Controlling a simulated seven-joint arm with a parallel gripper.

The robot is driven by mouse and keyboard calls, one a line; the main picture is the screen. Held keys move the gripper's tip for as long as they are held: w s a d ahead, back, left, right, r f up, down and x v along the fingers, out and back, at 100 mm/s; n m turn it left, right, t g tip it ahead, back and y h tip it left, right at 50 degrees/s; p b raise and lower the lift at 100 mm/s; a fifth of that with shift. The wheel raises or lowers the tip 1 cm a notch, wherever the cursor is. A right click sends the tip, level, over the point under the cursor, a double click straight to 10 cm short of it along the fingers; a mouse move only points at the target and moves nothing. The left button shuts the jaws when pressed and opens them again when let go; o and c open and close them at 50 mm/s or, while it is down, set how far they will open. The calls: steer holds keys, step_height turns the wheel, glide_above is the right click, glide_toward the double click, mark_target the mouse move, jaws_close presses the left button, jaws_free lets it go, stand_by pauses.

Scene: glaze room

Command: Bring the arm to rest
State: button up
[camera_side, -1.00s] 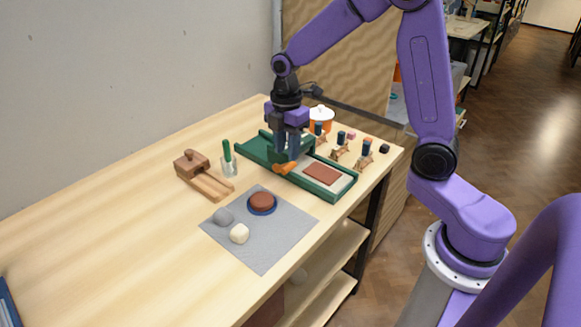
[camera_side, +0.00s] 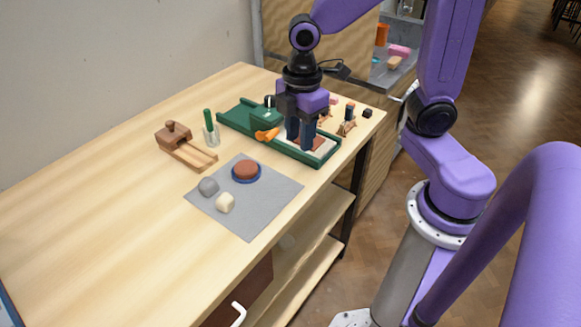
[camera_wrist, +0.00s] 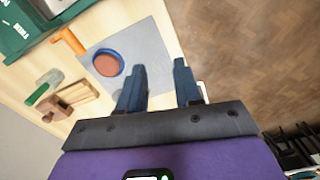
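My gripper (camera_side: 300,142) hangs fingers down over the near right end of the green press bed (camera_side: 325,157), partly hiding the pale board and brown slab on it. In the wrist view my gripper's two fingers (camera_wrist: 160,72) stand apart with nothing between them. Whether the fingertips touch the bed or hover above it is hard to tell. The press's orange handle (camera_side: 267,134) is left of the fingers, apart from them.
A grey mat (camera_side: 262,208) holds a brown disc in a blue dish (camera_side: 246,172), a grey lump (camera_side: 208,186) and a cream lump (camera_side: 225,203). A wooden tool (camera_side: 187,148) and a green-handled tool in a glass (camera_side: 211,130) stand left. Small stamps (camera_side: 348,120) stand right. The front left table is clear.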

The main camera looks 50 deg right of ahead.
steer(key=s+d+m, duration=0.1)
steer(key=s+m, duration=0.1)
steer(key=s, duration=1.2)
steer(key=shift+s+d+r+m, duration=0.2)
steer(key=shift+d+r+m, duration=0.1)
steer(key=shift+r+m, duration=0.1)
stand_by(0.4)
